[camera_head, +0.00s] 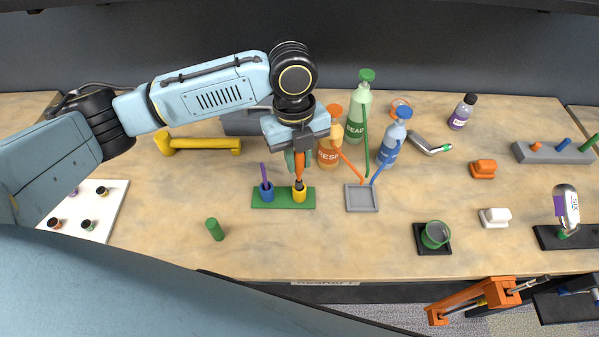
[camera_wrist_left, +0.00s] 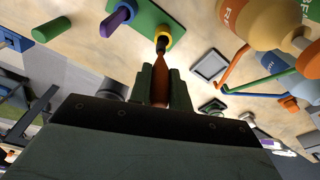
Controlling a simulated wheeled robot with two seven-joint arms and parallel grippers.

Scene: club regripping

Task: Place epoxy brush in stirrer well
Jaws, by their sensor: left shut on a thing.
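The epoxy brush (camera_head: 299,170) has an orange handle and a dark lower end. My left gripper (camera_head: 298,153) is shut on its handle and holds it roughly upright, tip down. The brush's dark end is at the mouth of the yellow well (camera_head: 300,195) on a green base (camera_head: 281,204). In the left wrist view the brush (camera_wrist_left: 160,88) lines up with the yellow well (camera_wrist_left: 167,32); I cannot tell how deep the tip sits. The blue well (camera_head: 266,193) on the same base holds a purple stick (camera_head: 263,172). My right gripper is not in view.
Orange (camera_head: 329,150), green (camera_head: 357,122) and blue (camera_head: 391,149) bottles stand right of the base, behind a grey square tray (camera_head: 361,198). A yellow handle-like bar (camera_head: 205,143) lies behind. The table front centre is clear.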

